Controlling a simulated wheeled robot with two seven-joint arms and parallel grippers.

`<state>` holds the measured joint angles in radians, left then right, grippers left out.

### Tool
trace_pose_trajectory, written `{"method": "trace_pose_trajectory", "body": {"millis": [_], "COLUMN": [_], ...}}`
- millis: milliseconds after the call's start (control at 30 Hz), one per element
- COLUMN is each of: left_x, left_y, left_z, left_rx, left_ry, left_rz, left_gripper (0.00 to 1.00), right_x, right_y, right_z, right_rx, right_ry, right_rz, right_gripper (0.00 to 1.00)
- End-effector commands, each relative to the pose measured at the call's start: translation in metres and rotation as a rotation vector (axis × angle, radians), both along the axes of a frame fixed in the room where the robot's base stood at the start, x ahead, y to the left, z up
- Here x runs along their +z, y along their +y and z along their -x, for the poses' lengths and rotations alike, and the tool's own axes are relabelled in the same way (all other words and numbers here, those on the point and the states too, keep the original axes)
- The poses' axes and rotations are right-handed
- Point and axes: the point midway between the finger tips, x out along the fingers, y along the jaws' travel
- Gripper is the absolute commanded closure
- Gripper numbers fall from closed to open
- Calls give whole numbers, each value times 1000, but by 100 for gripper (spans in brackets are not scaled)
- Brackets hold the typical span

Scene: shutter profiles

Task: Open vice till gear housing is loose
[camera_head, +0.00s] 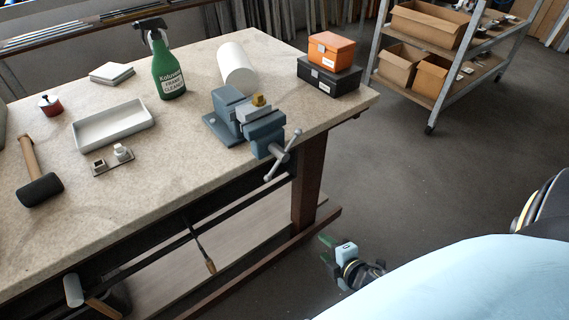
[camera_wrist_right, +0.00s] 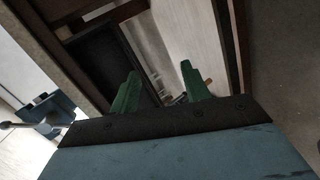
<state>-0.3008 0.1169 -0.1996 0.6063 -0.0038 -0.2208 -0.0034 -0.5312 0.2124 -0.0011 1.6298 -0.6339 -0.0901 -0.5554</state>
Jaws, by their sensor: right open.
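The blue-grey vice (camera_head: 240,115) stands at the front right edge of the workbench in the head view. Its handle (camera_head: 283,155) hangs out past the bench edge, slanted. A grey block with a brass-coloured part (camera_head: 258,100), seemingly the gear housing, sits at the vice jaws; whether it is clamped I cannot tell. My right gripper (camera_head: 325,249) is below bench height, right of the bench leg and apart from the vice. Its green fingers (camera_wrist_right: 160,88) are spread and empty in the wrist view. The vice also shows at that view's left edge (camera_wrist_right: 50,108). My left gripper is out of view.
On the workbench (camera_head: 185,185) are a green spray bottle (camera_head: 168,70), a white roll (camera_head: 237,68), orange and black boxes (camera_head: 331,52), a white tray (camera_head: 113,126) and a mallet (camera_head: 38,175). A shelf trolley (camera_head: 436,85) stands behind right. The floor between is clear.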

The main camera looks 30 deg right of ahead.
Motion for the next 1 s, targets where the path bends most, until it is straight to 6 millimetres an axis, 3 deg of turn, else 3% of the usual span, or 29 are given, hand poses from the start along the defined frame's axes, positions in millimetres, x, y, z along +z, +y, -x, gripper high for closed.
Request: {"method": "trace_pose_trajectory", "body": {"millis": [100, 200, 300, 400, 500, 667, 1000], "left_x": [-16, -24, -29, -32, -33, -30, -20], "left_y": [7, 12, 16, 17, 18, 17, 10], "left_z": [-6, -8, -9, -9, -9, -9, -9], "left_rx": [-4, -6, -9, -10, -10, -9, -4], "left_ry": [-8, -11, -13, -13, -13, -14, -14], "left_rz": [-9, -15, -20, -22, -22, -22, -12], "left_gripper": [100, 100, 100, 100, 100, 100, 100], "right_x": [72, 128, 173, 203, 219, 226, 226], "right_y": [-2, 2, 8, 14, 17, 19, 23], "right_z": [-26, -36, -39, -39, -39, -49, -105], "right_rx": [141, 229, 286, 320, 335, 340, 338], "right_ry": [-184, -313, -410, -474, -506, -518, -517], "right_rz": [238, 429, 581, 686, 741, 758, 755], "right_gripper": [53, 53, 53, 53, 53, 53, 53]}}
